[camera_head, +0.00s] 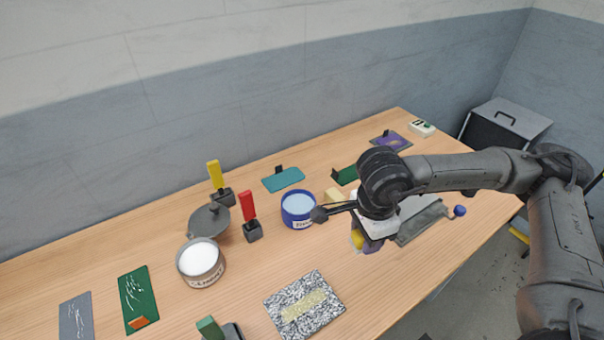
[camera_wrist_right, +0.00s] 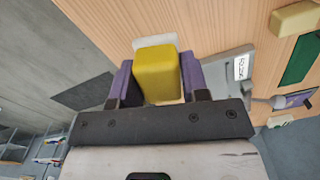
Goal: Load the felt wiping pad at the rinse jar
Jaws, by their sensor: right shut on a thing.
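My right gripper (camera_wrist_right: 160,82) is shut on a yellow block with a pale edge beyond it, which looks like the felt wiping pad (camera_wrist_right: 157,70). Its purple fingers press on both sides. In the head view the yellow block (camera_head: 357,239) hangs below my right wrist, over the table's right half; the gripper is partly hidden by the arm. The rinse jar (camera_head: 298,208) is blue, holds pale blue liquid and stands upright to the left of the gripper, apart from it. My left gripper is not in view.
A tan block (camera_head: 335,195) lies right of the jar. A grey tin (camera_head: 201,262), red handle (camera_head: 248,207), yellow handle (camera_head: 215,174) and speckled plate (camera_head: 304,304) stand left and front. Bare wood lies before the jar.

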